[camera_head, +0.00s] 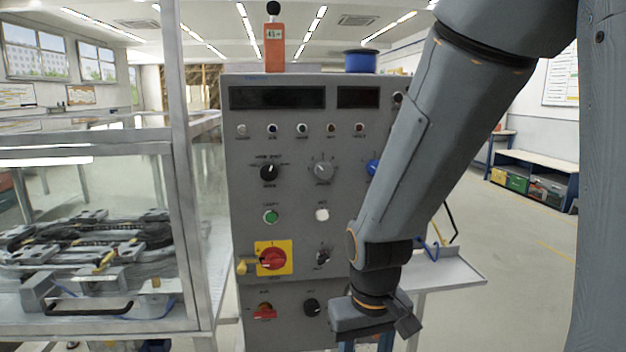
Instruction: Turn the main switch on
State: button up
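The main switch (272,259) is a red rotary knob on a yellow square plate, low on the left of the grey control panel (340,120). A yellow tag or padlock-like piece hangs at the plate's left edge. The exact angle of the knob is hard to read. My gripper (405,326) is low in front of the panel, to the right of and below the switch, apart from it. Its fingers are mostly hidden or seen edge-on, so its opening does not show. My arm covers part of the panel's right side.
Other knobs and buttons surround the switch, including a black selector (322,257), a green button (271,217) and a red lower knob (264,312). A glass-walled case (95,160) stands close on the left. A small side shelf (450,273) juts out at right.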

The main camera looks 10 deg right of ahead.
aim_at(273, 258)
jog(key=z, duration=1.45)
jog(key=k, duration=1.05)
jog(key=u, duration=1.25)
